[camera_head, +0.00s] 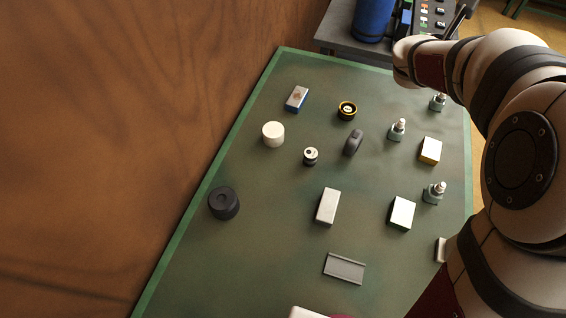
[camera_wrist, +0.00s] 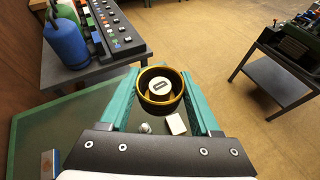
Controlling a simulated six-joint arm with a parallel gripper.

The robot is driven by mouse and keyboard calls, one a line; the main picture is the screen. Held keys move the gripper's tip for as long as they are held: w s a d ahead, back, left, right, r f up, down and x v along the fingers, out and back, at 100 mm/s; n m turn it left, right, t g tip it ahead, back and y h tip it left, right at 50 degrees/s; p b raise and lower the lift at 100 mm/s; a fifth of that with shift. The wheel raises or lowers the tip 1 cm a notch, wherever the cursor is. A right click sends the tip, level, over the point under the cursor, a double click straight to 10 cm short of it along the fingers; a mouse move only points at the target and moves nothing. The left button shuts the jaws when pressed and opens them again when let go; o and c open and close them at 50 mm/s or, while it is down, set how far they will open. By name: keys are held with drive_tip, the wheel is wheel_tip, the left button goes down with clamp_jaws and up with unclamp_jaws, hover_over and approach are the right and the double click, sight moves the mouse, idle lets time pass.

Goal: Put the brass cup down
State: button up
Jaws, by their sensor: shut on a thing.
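The brass cup (camera_wrist: 161,101) is a round cup with a brass rim and dark inner wall, with a pale round piece with a dark slot inside it. In the wrist view, my gripper (camera_wrist: 160,88) has its two teal fingers on either side of the cup and is shut on it. The cup's mouth faces the wrist camera. Its underside is hidden, and I cannot tell its height over the green bench (camera_wrist: 84,122). In the head view, my arm reaches to the top right; I cannot make out the gripper or the held cup there.
A grey side table (camera_wrist: 73,76) beyond carries a blue bottle (camera_wrist: 66,42) and a button panel (camera_wrist: 103,30).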

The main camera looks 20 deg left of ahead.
drive_tip(key=s+d+v, duration=0.1)
drive_tip(key=d+v, duration=0.1)
drive_tip(key=v, duration=0.8)
drive_tip(key=s+d+f+m+g+h, duration=0.3)
drive_tip(key=s+f+m+g+h, duration=0.4)
drive_tip(key=f+m+g, duration=0.5)
drive_tip(key=s+a+f+m+g+y, duration=0.2)
drive_tip(key=s+a+f+m+g, duration=0.1)
drive_tip(key=s+f+m+g, duration=0.35)
drive_tip(key=m+t+y, duration=0.4)
drive_tip(key=m+y, duration=2)
drive_tip(key=m, duration=0.4)
hover_over(260, 169)
wheel_tip(260, 169, down, 13)
drive_tip(key=shift+d+r, duration=0.15)
wheel_tip(260, 169, down, 4)
drive_tip(key=shift+f, duration=0.1)
